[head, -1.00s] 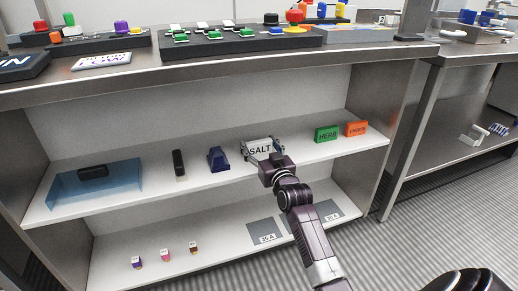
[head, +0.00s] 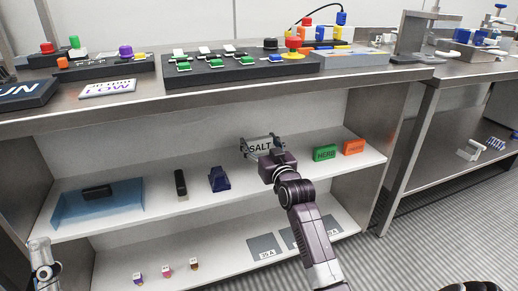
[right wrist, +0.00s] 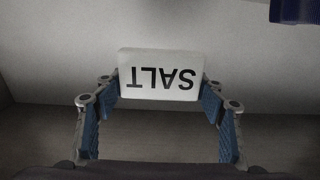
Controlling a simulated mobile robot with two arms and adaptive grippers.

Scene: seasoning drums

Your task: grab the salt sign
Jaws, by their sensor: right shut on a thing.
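The salt sign (head: 259,147) is a white block with black "SALT" lettering. It stands between the fingers of my right gripper (head: 264,150), above the middle shelf. In the right wrist view the salt sign (right wrist: 158,75) appears upside down. The blue-padded fingers of my right gripper (right wrist: 160,88) are closed on its left and right sides. Part of my left arm shows at the lower left of the head view, and its jaws cannot be made out.
On the middle shelf (head: 160,208), a green herb sign (head: 324,153) and an orange sign (head: 353,147) stand to the right. A dark blue piece (head: 219,179), a black block (head: 180,183) and a blue tray (head: 128,209) are to the left. The countertop (head: 130,100) overhangs the shelf.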

